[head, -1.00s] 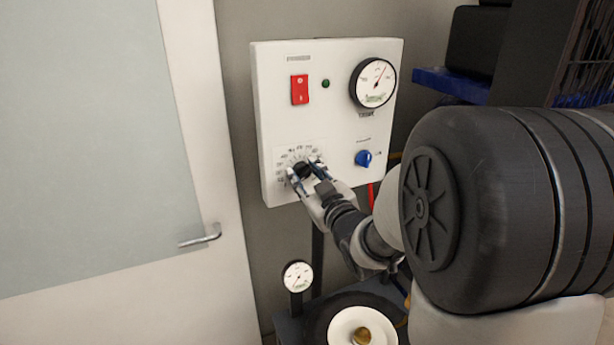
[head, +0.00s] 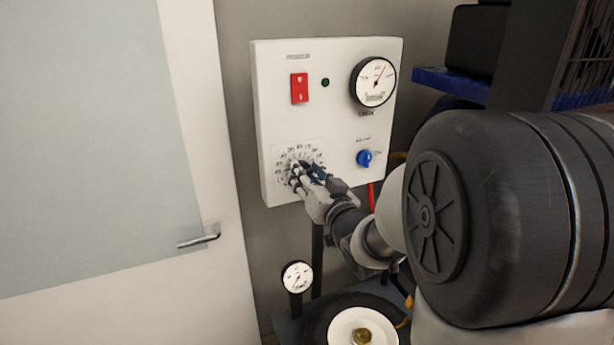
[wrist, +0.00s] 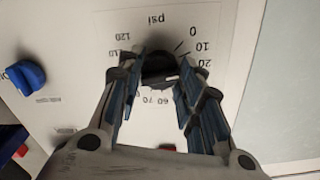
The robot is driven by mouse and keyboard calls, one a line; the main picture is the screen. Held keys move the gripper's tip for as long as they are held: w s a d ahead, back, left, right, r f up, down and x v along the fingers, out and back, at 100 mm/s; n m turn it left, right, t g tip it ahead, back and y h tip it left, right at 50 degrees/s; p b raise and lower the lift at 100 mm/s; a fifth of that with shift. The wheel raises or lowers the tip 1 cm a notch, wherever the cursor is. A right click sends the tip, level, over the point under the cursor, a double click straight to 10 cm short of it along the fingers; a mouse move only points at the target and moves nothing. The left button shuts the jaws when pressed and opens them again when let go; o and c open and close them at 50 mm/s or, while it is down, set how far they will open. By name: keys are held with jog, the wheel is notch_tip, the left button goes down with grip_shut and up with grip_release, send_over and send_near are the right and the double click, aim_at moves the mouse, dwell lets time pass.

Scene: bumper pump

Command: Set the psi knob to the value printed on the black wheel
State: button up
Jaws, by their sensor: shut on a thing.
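The psi knob (wrist: 158,70) is a dark round knob on a white control panel (head: 327,120), inside a printed psi dial. In the wrist view the dial appears upside down, with 0, 10, 20, 60, 70 and 120 legible. My gripper (wrist: 160,80) is shut on the knob, one finger on each side. In the head view my gripper (head: 304,172) covers much of the knob. The knob's pointer setting cannot be told for sure. The black wheel (head: 322,322) with a white hub lies low in the head view; its printed value is not legible.
The panel also carries a red switch (head: 299,88), a small dark green lamp (head: 325,82), a round gauge (head: 374,82) and a blue knob (head: 364,158). A smaller gauge (head: 297,277) stands below. A door with a handle (head: 199,236) is at left.

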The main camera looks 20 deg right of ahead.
jog(key=m+p, duration=0.4)
jog(key=m, duration=1.5)
jog(key=shift+r, duration=0.15)
jog(key=shift+m, duration=0.3)
jog(key=o, duration=1.1)
jog(key=shift+c, duration=0.2)
